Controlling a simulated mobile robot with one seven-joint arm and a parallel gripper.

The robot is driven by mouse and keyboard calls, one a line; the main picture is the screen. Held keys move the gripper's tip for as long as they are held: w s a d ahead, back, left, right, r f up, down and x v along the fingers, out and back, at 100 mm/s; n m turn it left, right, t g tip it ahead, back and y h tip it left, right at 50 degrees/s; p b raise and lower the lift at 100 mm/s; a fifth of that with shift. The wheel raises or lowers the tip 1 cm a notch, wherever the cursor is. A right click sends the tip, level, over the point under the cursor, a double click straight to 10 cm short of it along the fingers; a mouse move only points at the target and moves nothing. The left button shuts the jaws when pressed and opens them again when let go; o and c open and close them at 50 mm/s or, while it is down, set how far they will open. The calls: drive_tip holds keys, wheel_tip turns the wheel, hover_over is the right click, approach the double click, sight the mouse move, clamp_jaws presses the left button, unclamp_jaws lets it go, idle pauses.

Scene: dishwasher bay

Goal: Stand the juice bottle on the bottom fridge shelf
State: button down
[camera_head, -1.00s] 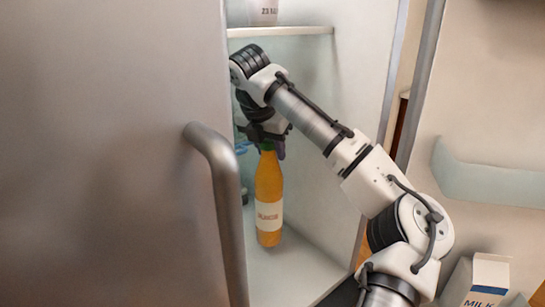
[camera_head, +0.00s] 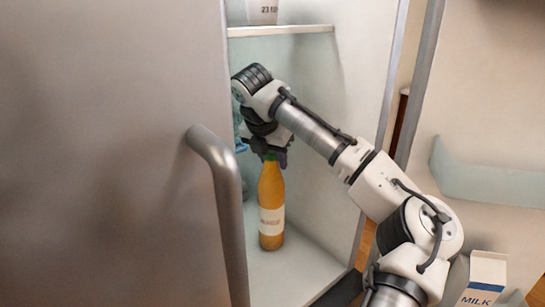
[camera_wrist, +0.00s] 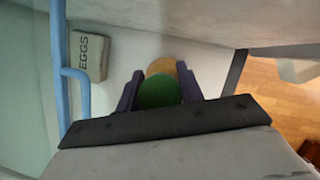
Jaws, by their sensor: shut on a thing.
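The juice bottle (camera_head: 271,192) is orange with a pale label and a green cap. It is upright inside the fridge, over the bottom shelf (camera_head: 290,272). Its base looks at or very close to the shelf; I cannot tell whether it touches. My gripper (camera_head: 270,158) is shut on the bottle's top from above. In the wrist view the green cap (camera_wrist: 160,91) sits between the two dark fingers of my gripper (camera_wrist: 160,88).
An upper shelf (camera_head: 280,31) holds a white container (camera_head: 262,11). An egg carton (camera_wrist: 90,55) and a blue rail (camera_wrist: 78,75) show in the wrist view. The fridge door handle (camera_head: 218,180) is at left. A milk carton (camera_head: 486,280) stands at lower right.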

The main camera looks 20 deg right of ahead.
drive_tip(key=c, duration=0.9)
unclamp_jaws()
drive_tip(key=shift+f, duration=0.1)
drive_tip(key=shift+s+a+r, duration=0.1)
drive_tip(key=shift+a+r, duration=0.05)
drive_tip(key=shift+r, duration=0.3)
drive_tip(key=v, duration=0.3)
drive_tip(key=b+v, duration=0.1)
drive_tip(key=shift+s+a+r, duration=0.15)
drive_tip(key=shift+s+a, duration=0.15)
drive_tip(key=shift+a, duration=0.05)
drive_tip(key=s+a+b, duration=0.1)
drive_tip(key=s+a, duration=0.6)
drive_tip(key=s, duration=0.1)
drive_tip(key=shift+a+b, duration=0.35)
drive_tip(key=shift+a, duration=0.05)
